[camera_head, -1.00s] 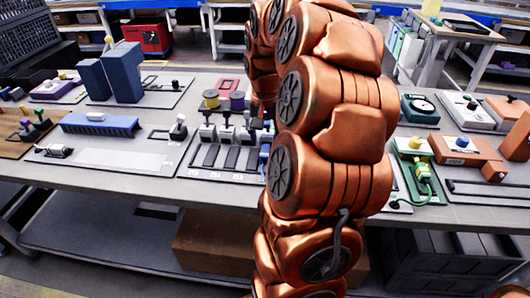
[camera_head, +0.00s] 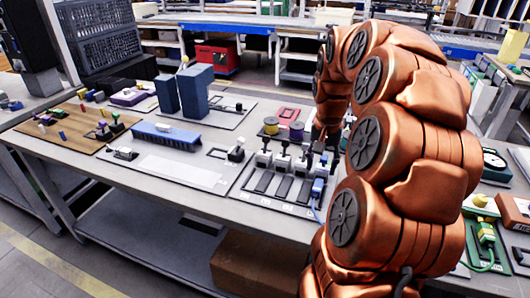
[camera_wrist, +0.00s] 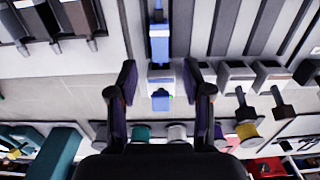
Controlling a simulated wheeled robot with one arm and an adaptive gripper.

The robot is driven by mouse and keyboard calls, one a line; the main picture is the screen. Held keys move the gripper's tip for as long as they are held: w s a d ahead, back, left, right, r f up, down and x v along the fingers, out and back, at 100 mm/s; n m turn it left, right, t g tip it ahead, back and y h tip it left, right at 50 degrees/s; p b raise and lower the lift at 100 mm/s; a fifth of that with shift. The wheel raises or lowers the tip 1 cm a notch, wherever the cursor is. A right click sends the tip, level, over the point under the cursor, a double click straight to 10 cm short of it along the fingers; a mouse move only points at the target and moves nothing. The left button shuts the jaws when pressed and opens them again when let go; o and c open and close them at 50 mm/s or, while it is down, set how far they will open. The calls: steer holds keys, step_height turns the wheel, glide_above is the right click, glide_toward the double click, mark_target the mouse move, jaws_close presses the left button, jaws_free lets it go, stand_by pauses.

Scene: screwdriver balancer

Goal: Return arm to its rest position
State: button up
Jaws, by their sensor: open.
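My gripper (camera_wrist: 160,80) is open in the wrist view, its two dark fingers spread wide. A blue-handled tool (camera_wrist: 160,48) lies in line with the gap between them, and a small blue block (camera_wrist: 161,100) shows between the fingers. Neither visibly touches a finger. In the head view my copper arm arches down to the bench. My gripper there is mostly hidden behind the arm, near the slotted tool panel (camera_head: 250,205).
The bench (camera_head: 160,192) carries a blue brush-like block (camera_head: 180,135), tall blue blocks (camera_head: 196,92), a wooden board (camera_head: 62,137) and yellow and purple spools (camera_head: 271,125). A green device (camera_head: 486,228) sits right of my arm. Floor is free at the lower left.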

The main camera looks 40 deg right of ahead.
stand_by(0.4)
steer(key=s+a+n+g, duration=0.1)
steer(key=s+a+n, duration=0.2)
steer(key=a, duration=0.7)
steer(key=s+a+n, duration=0.2)
steer(key=a+n, duration=0.1)
steer(key=a, duration=0.6)
steer(key=s+a+f+n+g, duration=0.1)
steer(key=s+a+f+n, duration=0.2)
steer(key=s+a, duration=0.3)
steer(key=s+a+f+n+g, duration=0.15)
steer(key=s+a, duration=0.25)
steer(key=s, duration=0.4)
step_height(320, 180, up, 13)
steer(key=t+p, duration=0.1)
steer(key=p, duration=1.1)
steer(key=shift+w+a+f+t+p, duration=0.15)
steer(key=shift+w+a+t+p, duration=0.05)
steer(key=shift+t+p, duration=0.15)
steer(key=shift+n, duration=0.25)
